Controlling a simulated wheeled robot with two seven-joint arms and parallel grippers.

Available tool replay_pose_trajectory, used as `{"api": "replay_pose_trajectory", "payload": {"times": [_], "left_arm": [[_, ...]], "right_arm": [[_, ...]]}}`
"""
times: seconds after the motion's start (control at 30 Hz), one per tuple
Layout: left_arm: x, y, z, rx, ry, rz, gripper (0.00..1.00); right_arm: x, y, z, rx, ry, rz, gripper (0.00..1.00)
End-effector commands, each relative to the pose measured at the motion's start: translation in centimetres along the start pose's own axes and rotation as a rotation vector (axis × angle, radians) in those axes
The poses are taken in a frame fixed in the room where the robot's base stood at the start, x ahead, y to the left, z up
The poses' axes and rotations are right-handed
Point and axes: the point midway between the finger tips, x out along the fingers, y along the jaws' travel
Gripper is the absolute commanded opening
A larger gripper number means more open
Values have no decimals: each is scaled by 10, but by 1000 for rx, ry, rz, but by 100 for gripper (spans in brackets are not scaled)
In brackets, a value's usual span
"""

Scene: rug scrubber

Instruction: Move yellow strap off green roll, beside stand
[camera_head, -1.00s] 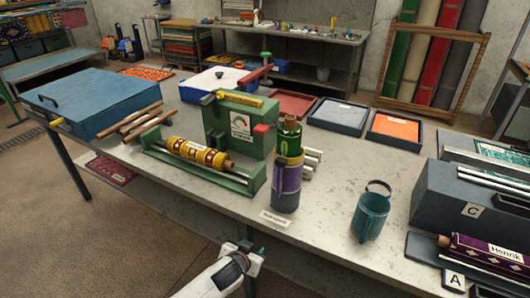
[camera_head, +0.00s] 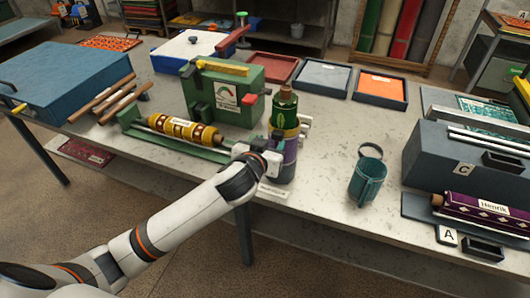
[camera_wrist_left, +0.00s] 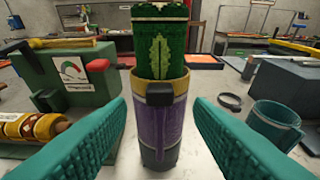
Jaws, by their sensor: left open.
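The green roll (camera_head: 285,104) stands upright in the purple and grey stand (camera_head: 289,166). A yellow band (camera_head: 289,132) goes around where roll and stand meet. In the left wrist view the green roll (camera_wrist_left: 160,45) has a pale leaf pattern, and the yellow band (camera_wrist_left: 181,84) sits at the top of the purple stand (camera_wrist_left: 160,130), with a dark block on its front. I cannot tell whether this band is the strap or the stand's rim. My left gripper (camera_head: 268,160) is in front of the stand. Its teal fingers (camera_wrist_left: 160,125) are open, one each side of the stand in view, apart from it.
Left of the stand are a green machine (camera_head: 235,98) with a gauge and a yellow patterned roll (camera_head: 184,129) on a green cradle. A teal mug (camera_head: 367,179) stands to the right, with free tabletop (camera_head: 330,150) between. A grey bin (camera_head: 450,150) is farther right.

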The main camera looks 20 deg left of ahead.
Motion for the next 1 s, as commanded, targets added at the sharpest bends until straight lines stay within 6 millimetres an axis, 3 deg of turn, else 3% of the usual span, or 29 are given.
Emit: {"api": "replay_pose_trajectory", "payload": {"times": [0.13,0.5,0.93,1.0], "left_arm": [[20,0,-2,1,-2,0,47],[53,0,0,-1,0,0,47],[59,0,0,-1,0,0,47],[59,0,0,-1,0,0,37]], "right_arm": [[14,1,-1,1,0,1,36],[20,12,0,6,-3,14,36],[21,10,0,5,-2,11,36],[21,9,0,4,-2,10,36]]}}
